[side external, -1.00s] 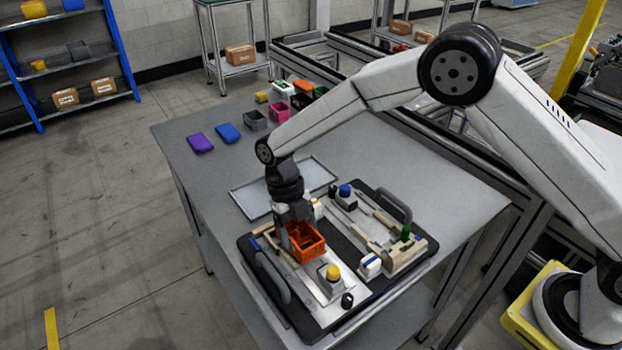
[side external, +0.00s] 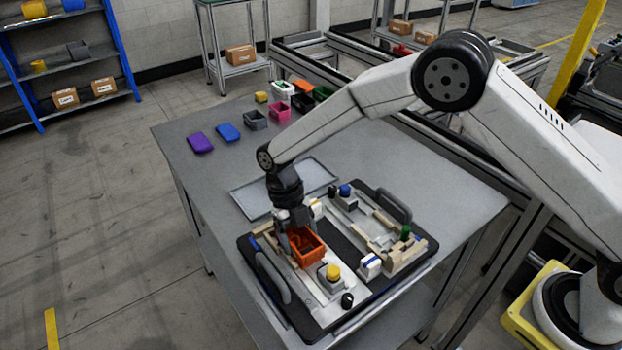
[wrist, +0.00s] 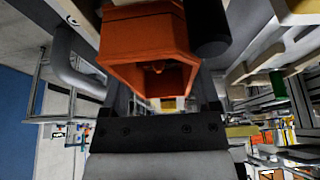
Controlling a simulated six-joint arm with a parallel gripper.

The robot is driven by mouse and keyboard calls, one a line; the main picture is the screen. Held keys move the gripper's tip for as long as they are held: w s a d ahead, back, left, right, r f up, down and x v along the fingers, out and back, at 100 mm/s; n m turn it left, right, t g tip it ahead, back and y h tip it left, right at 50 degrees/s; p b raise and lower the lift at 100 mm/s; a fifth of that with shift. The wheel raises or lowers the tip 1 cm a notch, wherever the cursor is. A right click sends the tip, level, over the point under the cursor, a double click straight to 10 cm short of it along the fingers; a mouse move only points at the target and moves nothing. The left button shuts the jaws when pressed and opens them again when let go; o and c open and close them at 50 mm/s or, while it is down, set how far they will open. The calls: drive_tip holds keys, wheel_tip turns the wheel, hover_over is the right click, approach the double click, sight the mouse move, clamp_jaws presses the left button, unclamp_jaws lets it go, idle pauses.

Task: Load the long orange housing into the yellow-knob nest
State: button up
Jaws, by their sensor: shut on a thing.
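The long orange housing (side external: 307,248) is an open-topped box in the left half of the black pallet. My gripper (side external: 297,240) is shut on its rear-left end, pointing down. In the wrist view the housing (wrist: 150,50) fills the top middle, between the fingers. The yellow knob (side external: 333,272) stands on a grey block just in front of and right of the housing, on the same metal plate (side external: 315,283). The housing is low over the nest beside this knob. Whether its underside touches the nest floor is hidden.
A second nest with a blue knob (side external: 345,190), a green knob (side external: 406,232) and wooden rails is on the pallet's right half. An empty grey tray (side external: 250,204) lies behind. Purple and blue lids and small bins stand farther back.

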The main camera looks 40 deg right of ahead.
drive_tip(key=o, duration=1.2)
drive_tip(key=shift+r, duration=0.15)
drive_tip(key=shift+v, duration=3.8)
drive_tip(key=shift+w, duration=0.1)
